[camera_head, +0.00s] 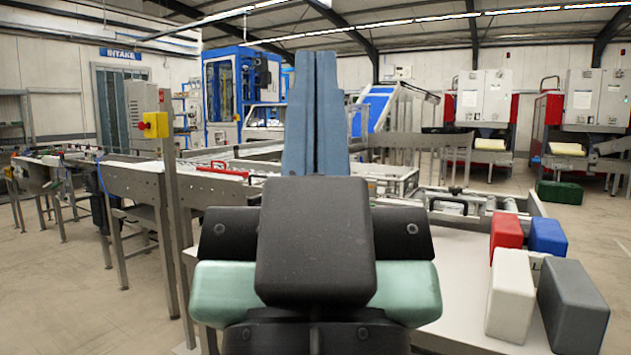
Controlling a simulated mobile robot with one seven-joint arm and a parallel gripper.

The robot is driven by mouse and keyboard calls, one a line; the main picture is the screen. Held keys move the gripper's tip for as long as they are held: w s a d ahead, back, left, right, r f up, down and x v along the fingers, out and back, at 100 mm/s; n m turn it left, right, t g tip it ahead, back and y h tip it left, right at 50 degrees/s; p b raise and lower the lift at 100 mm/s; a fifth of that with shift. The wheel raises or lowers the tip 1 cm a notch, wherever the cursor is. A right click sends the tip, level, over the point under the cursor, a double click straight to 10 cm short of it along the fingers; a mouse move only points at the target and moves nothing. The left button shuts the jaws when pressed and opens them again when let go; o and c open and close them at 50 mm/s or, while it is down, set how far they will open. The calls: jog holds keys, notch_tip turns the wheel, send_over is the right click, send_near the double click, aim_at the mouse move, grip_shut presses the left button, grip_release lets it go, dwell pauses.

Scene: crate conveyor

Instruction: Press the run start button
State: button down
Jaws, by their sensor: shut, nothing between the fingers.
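I cannot pick out a run start button in this view. A yellow control box (155,125) with a red button on its left face is mounted on a grey post, left of centre beside the conveyor. Behind it stands a grey cabinet (140,105), whose small details are too small to read.
A long metal conveyor (130,183) runs across the left and middle. On the right, a white table (455,262) carries red (506,230), blue (547,236), white (510,295) and grey blocks (572,305). A green crate (560,192) sits on the floor. Open floor lies at lower left.

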notch_tip(320, 180, up, 28)
jog(key=p, duration=2.5)
jog(key=shift+r+p, duration=0.15)
jog(key=shift+p, duration=0.2)
